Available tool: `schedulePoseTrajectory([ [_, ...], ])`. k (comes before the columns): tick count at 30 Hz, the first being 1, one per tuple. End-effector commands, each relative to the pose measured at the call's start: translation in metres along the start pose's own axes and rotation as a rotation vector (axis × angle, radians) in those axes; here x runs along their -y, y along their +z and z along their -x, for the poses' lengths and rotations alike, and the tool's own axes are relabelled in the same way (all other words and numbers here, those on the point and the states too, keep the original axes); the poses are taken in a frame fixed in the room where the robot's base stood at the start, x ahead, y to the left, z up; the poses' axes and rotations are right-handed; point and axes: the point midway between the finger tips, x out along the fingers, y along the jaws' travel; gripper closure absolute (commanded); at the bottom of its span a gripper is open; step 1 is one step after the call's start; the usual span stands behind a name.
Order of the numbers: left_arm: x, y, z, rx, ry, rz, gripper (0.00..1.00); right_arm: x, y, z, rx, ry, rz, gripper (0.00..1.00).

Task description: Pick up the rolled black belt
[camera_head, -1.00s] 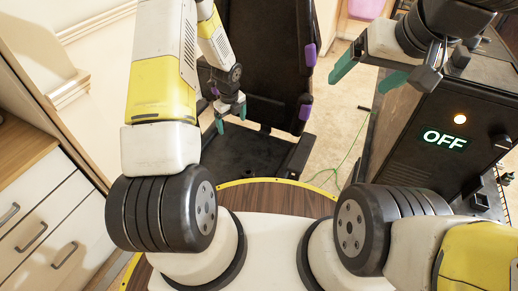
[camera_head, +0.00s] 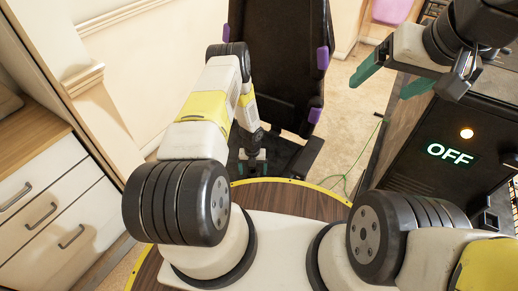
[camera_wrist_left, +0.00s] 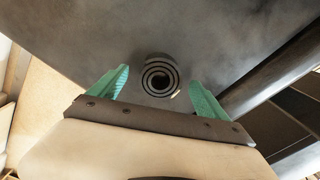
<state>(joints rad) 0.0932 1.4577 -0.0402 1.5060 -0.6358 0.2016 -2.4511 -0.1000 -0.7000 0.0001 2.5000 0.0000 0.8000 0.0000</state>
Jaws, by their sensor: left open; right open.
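The rolled black belt (camera_wrist_left: 160,76) shows in the left wrist view as a dark spiral coil on the dark seat surface (camera_wrist_left: 215,30). It appears between the two teal fingertips of my left gripper (camera_wrist_left: 158,84), with a gap on each side. I cannot tell how far below the tips it is. In the head view my left gripper (camera_head: 252,163) is low over the chair seat, and the belt is not visible there. My right gripper (camera_head: 391,78) is open and empty, up at the right in front of the black box.
The black chair (camera_head: 278,60) has a tall back and purple-tipped armrests (camera_head: 322,58). A black box with a lit OFF sign (camera_head: 450,154) stands at the right. A white drawer cabinet (camera_head: 50,210) is at the left. A green cable (camera_head: 350,172) lies on the floor.

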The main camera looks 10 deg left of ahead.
Motion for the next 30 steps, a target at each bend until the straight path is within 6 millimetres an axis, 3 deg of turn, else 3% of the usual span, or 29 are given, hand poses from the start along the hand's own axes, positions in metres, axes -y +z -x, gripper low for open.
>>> schedulePoseTrajectory([
  [3, -0.0010, 0.0001, -0.0121, 0.000, 0.001, 0.001, 0.13, 0.0000, 0.0000, 0.0000, 0.000, 0.000, 0.000, 0.15],
  [11, -0.0009, 0.0005, -0.0140, 0.001, 0.000, 0.002, 0.13, 0.0000, 0.0000, 0.0000, 0.000, 0.000, 0.000, 0.15],
  [22, -0.0009, 0.0004, -0.0138, 0.001, 0.000, 0.002, 0.82, 0.0000, 0.0000, 0.0000, 0.000, 0.000, 0.000, 0.15],
  [30, -0.0008, 0.0007, -0.0124, 0.001, 0.000, 0.002, 0.83, 0.0000, 0.0000, 0.0000, 0.000, 0.000, 0.000, 0.15],
])
